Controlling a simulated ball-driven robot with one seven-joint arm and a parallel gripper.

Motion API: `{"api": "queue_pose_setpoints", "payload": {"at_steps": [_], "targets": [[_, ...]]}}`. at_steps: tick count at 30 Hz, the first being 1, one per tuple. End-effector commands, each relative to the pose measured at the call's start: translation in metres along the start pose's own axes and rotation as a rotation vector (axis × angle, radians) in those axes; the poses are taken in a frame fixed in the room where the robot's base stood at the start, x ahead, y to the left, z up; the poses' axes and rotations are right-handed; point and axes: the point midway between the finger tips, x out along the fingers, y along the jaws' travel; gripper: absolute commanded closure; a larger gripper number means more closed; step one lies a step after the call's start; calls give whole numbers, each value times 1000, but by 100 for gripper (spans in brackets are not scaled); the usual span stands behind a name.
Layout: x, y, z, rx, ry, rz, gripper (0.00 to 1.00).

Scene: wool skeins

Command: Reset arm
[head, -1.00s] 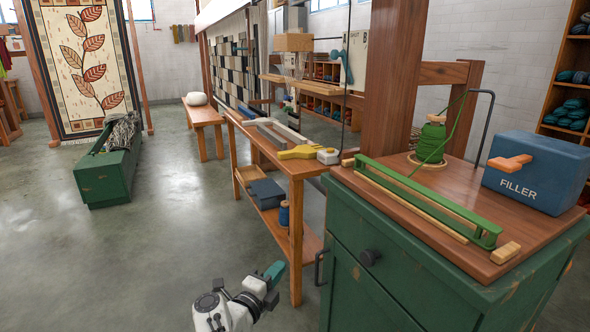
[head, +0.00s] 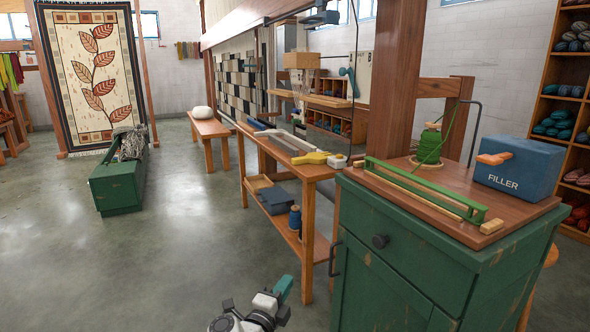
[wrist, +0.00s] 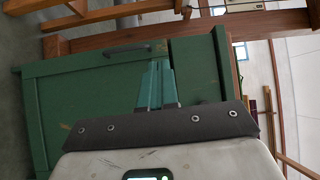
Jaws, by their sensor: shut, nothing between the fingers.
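My gripper (head: 283,287) shows at the bottom of the head view, low over the floor and left of the green cabinet (head: 400,262). Its teal fingers are together and hold nothing. In the wrist view the shut fingers (wrist: 156,85) point toward the green cabinet front (wrist: 75,105), which appears turned on its side. A dark cabinet handle (wrist: 127,50) shows beyond them. I cannot tell the exact gap between the fingertips and the cabinet.
On the cabinet top are a green frame (head: 425,187), a green yarn spool (head: 429,146) and a blue FILLER box (head: 520,168). A wooden workbench (head: 312,172) with a yellow tool (head: 311,158) stands left of it. A green trough (head: 118,190) sits far left.

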Motion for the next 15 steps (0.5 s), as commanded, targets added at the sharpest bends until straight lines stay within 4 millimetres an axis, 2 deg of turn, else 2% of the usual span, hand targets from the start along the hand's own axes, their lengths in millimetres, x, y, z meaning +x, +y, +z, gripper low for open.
{"api": "queue_pose_setpoints", "payload": {"at_steps": [8, 15], "targets": [[29, 6, -29, -108, -114, -85, 100], [48, 21, -70, -304, -295, -165, 100]]}}
